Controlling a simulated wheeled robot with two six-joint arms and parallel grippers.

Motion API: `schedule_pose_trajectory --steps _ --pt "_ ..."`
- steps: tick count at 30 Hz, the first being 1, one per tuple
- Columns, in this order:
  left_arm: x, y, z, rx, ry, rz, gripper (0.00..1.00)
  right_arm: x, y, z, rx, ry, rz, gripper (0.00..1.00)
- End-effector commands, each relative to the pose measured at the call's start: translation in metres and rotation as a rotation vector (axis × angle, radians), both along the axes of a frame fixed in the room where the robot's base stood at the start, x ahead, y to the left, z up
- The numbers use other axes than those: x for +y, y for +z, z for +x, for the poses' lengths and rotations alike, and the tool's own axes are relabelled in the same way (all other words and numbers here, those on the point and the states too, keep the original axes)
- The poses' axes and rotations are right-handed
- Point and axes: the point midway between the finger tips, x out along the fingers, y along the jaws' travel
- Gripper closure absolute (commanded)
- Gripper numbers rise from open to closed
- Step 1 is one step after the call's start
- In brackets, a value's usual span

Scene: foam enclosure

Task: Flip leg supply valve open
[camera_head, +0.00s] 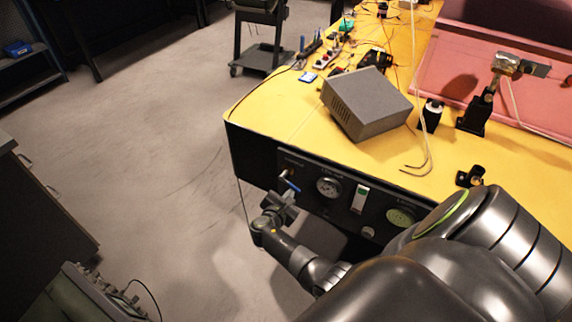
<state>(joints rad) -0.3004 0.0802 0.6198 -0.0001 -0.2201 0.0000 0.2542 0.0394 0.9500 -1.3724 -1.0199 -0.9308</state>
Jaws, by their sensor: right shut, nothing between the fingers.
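The leg supply valve looks to be the small valve with a blue lever (291,185), at the left end of the dark front panel (332,206) below the yellow tabletop. The lever slants down to the right. My right gripper (287,196) is shut with nothing between its fingers, just below the lever. I cannot tell whether it touches the lever. The gripper and arm hide the lower left part of the panel. My left gripper is out of view.
A grey box (366,103) rests on the yellow tabletop (284,112).

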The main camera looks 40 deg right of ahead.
Motion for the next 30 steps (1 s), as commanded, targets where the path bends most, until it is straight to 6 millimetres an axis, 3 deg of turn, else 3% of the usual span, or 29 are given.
schedule_pose_trajectory --steps 3,11,30 --pt "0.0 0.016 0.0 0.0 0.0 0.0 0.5 -0.001 0.01 -0.002 0.095 0.0 -0.04 1.0" --pt "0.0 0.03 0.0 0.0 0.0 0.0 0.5 -0.003 0.017 -0.006 0.261 0.0 -0.11 1.0" --pt "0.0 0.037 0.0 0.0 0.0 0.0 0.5 -0.004 0.02 -0.009 0.259 0.0 -0.11 1.0"
